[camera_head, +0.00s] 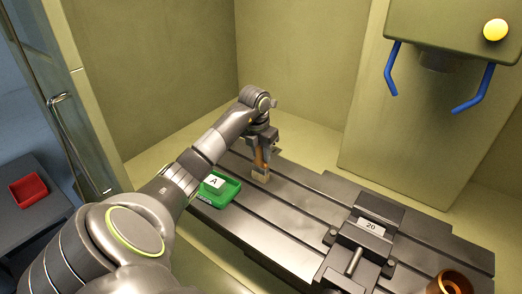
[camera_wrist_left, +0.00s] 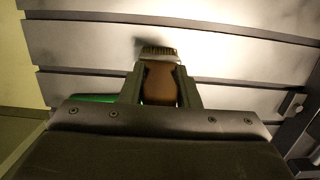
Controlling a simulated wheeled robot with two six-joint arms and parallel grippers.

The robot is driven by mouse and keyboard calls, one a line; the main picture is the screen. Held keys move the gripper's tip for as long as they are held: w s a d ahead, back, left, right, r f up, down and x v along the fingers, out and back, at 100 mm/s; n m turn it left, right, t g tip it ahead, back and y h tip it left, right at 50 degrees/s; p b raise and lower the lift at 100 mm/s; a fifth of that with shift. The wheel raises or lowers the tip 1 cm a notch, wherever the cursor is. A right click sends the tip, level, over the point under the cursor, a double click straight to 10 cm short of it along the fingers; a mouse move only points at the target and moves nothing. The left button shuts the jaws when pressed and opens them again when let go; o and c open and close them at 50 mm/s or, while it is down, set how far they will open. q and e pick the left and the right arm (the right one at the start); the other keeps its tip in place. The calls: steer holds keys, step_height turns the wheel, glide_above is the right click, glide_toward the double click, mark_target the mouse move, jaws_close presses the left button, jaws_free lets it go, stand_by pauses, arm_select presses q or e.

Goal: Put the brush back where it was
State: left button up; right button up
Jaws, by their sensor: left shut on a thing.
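My left gripper (camera_head: 262,150) is shut on the brush (camera_head: 261,160). The brush has an orange-brown handle and a pale bristle end pointing down, close above or touching the slotted metal table (camera_head: 295,190); I cannot tell which. In the left wrist view the brown handle (camera_wrist_left: 160,84) sits between the two fingers, with the bristles (camera_wrist_left: 158,53) beyond the fingertips over the grey slotted surface. My right gripper is in neither view.
A green tray (camera_head: 229,194) holding a block marked A (camera_head: 214,183) lies left of the brush. A vise marked 20 (camera_head: 370,226) and a copper-coloured cup (camera_head: 452,283) are to the right. A red tray (camera_head: 28,190) sits outside, left of the glass door (camera_head: 62,110).

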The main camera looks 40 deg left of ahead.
arm_select(q)
steer(key=shift+f, duration=0.15)
steer(key=o, duration=1)
steer(key=shift+c, duration=0.2)
steer(key=shift+o, duration=0.6)
